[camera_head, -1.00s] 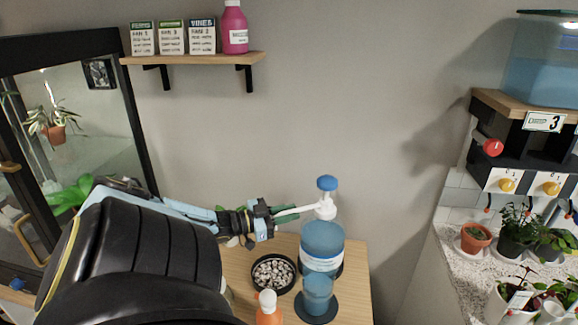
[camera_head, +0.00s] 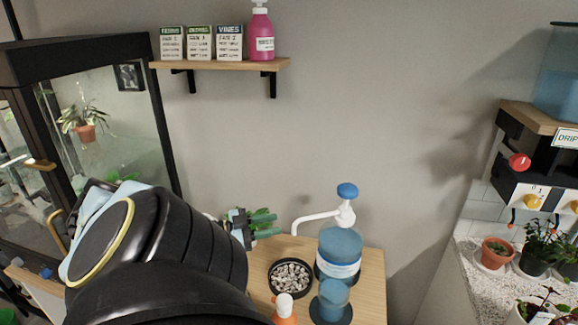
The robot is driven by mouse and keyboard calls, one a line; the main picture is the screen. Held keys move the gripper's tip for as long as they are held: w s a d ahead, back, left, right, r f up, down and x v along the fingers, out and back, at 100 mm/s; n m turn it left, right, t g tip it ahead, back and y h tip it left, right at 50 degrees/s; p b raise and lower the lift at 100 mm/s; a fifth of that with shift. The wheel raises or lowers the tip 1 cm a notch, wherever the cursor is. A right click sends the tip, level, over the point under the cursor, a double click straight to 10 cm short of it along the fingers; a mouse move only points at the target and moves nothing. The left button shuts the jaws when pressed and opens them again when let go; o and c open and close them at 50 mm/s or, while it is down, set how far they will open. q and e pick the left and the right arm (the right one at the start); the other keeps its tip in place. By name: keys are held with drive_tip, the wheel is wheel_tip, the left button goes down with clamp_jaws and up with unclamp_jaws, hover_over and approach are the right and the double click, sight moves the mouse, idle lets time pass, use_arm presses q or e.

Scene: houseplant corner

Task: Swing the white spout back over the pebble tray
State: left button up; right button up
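The white spout (camera_head: 318,217) extends left from the blue-capped pump (camera_head: 346,200) on a large blue water bottle (camera_head: 340,244). Its tip bends down and, in the picture, lies above the round black pebble tray (camera_head: 271,285), which holds pale pebbles; exact depth alignment is hard to tell. My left gripper (camera_head: 271,223) is left of the spout tip, with a visible gap. Its greenish fingers look spread, with nothing between them. My arm hides part of its body. My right gripper is out of view.
A blue cup (camera_head: 333,293) stands on a dark round coaster in front of the bottle. An orange bottle with a white top (camera_head: 284,307) is in front of the tray. A wall shelf (camera_head: 222,65) is above; potted plants (camera_head: 495,252) stand at right.

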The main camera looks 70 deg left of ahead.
use_arm(q)
drive_tip(key=shift+s+a, duration=0.15)
drive_tip(key=shift+s, duration=1.1)
